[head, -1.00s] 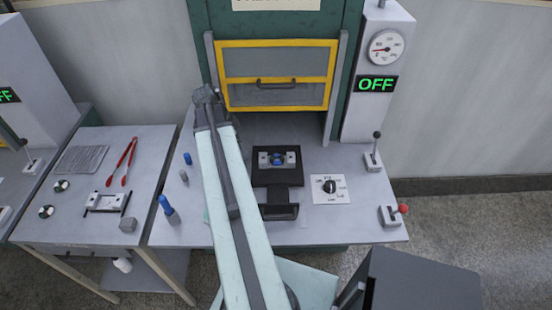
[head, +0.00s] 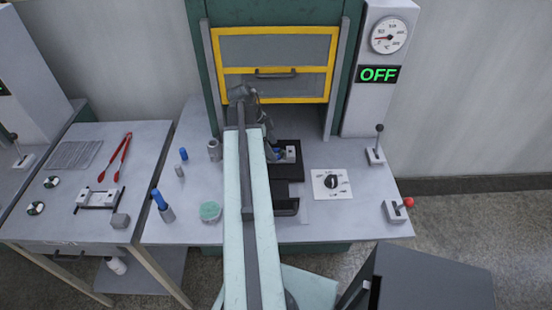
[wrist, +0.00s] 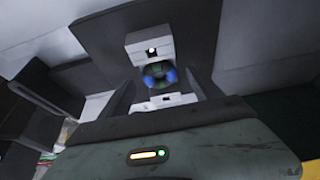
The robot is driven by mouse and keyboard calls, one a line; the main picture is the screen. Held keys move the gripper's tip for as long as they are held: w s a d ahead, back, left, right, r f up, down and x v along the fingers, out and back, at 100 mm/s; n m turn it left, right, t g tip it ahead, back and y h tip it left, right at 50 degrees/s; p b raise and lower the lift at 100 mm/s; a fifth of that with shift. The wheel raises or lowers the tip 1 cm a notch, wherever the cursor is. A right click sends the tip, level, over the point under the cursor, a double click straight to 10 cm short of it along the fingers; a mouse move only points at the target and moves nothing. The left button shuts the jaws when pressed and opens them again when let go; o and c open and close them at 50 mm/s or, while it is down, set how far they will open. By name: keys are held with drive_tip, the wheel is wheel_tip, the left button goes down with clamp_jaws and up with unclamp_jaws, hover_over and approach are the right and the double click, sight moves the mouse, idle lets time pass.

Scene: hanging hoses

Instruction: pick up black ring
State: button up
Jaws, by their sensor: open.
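A dark ring (wrist: 159,70) with blue pieces on both sides shows in the wrist view, seated in a white fixture (wrist: 149,42) on a dark plate. I take it for the black ring; its colour is hard to tell in shadow. My gripper (wrist: 163,95) is open, with one finger on each side of the fixture's near part, apart from the ring. In the head view, the white fixture (head: 291,153) stands on a black base (head: 288,172), partly behind my arm. The ring and my fingertips are mostly hidden there.
A yellow-framed press door (head: 275,70) stands behind the fixture. Red tongs (head: 115,158) lie on the left table.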

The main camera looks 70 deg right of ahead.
drive_tip(key=shift+x, duration=0.85)
drive_tip(key=shift+r, duration=0.15)
drive_tip(key=c, duration=1.4)
